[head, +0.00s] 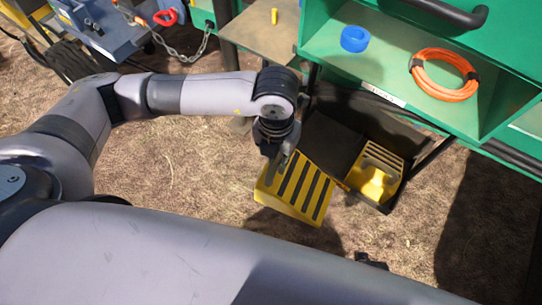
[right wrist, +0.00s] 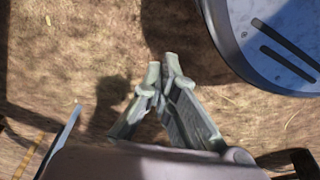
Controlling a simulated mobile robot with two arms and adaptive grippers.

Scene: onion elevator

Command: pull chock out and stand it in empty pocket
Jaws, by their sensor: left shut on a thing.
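A yellow wheel chock with black stripes (head: 294,190) hangs tilted from my left gripper (head: 274,158), in front of and to the left of a dark holder (head: 386,208) in the head view. The gripper is shut on the chock's upper left part; the fingertips are partly hidden. A second yellow chock (head: 376,172) sits in the right part of the holder. The left part is a dark pocket (head: 333,142) in which I see no chock. My right gripper (right wrist: 162,72) is empty, its fingers close together over bare ground in the right wrist view.
A green cabinet (head: 395,75) overhangs the holder, with a blue ring (head: 354,39) and a coiled orange hose (head: 443,75) on its shelf. A chain (head: 178,50) hangs at the upper left. The dry ground (head: 185,170) left of the chock is clear.

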